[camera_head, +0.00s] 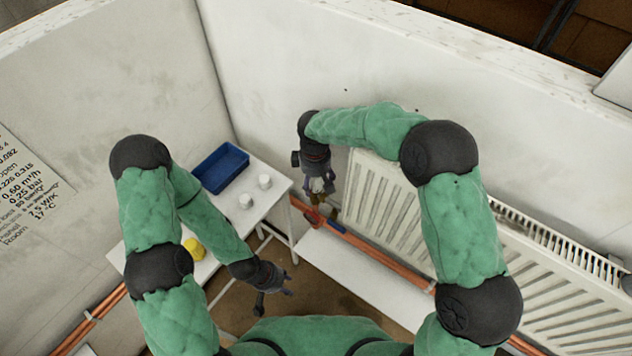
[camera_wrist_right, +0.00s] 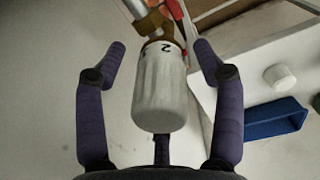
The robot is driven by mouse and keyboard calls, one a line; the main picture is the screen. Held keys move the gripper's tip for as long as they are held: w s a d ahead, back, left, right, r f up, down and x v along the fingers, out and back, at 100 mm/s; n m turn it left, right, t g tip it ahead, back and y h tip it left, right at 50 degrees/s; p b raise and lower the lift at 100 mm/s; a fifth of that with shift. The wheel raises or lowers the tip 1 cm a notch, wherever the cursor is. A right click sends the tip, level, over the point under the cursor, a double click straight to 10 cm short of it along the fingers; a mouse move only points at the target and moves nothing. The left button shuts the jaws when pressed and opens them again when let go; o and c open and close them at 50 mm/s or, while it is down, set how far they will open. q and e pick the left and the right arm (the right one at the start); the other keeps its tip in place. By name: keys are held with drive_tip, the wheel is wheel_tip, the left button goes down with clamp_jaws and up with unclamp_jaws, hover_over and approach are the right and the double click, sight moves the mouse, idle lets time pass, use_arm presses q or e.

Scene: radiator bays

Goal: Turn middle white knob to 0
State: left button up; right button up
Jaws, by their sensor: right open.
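A white ribbed knob (camera_wrist_right: 160,92) sits on a brass valve (camera_wrist_right: 158,47) in the right wrist view. A dark "2" shows near the valve end of its side. My right gripper (camera_wrist_right: 160,110) is open, with its purple fingers spread around the knob and a visible gap on both sides. In the head view my right gripper (camera_head: 318,186) is at the left end of the radiator and partly covers the knob. My left gripper (camera_head: 275,287) is low in the head view, with fingers apart and empty, away from the knob. I cannot tell whether other radiator knobs are hidden.
A white radiator (camera_head: 385,200) stands on the right, with copper pipes (camera_head: 375,252) below. A white table (camera_head: 222,222) at left holds a blue tray (camera_head: 221,167), two small white pieces (camera_head: 264,182) and a yellow piece (camera_head: 194,249). White walls enclose the bay.

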drive_tip(key=shift+f, duration=0.15)
drive_tip(key=c, duration=1.1)
